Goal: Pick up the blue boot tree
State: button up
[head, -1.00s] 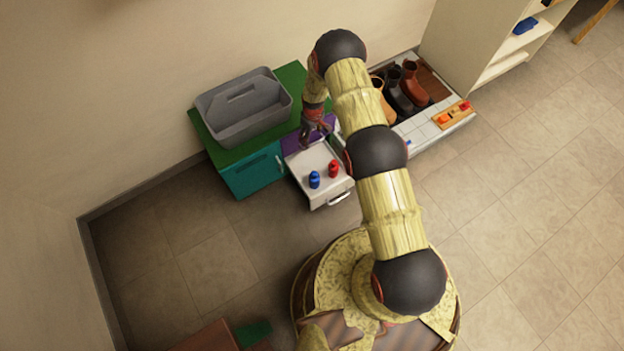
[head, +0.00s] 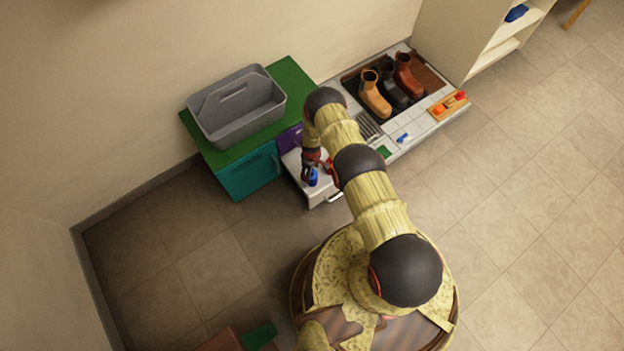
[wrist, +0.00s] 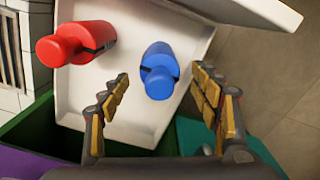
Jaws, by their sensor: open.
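A red boot tree (wrist: 78,42) is in the same drawer to the left in the wrist view, outside the fingers. In the head view the red one (head: 328,166) is partly hidden by my arm.
A grey carrier (head: 238,110) sits on the green top (head: 292,76) of the teal cabinet (head: 247,172). Several boots, including a tan one (head: 374,95), stand on a tiled bench right of my arm. An orange tray (head: 448,106) lies on the bench. The drawer walls surround the boot trees.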

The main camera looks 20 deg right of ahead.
notch_tip(320, 180, down, 4)
jog(key=shift+s+d+r+b, duration=0.15)
jog(key=shift+b, duration=0.6)
jog(key=shift+c, duration=0.9)
jog(key=c, duration=1.1)
jog(key=shift+c, duration=0.4)
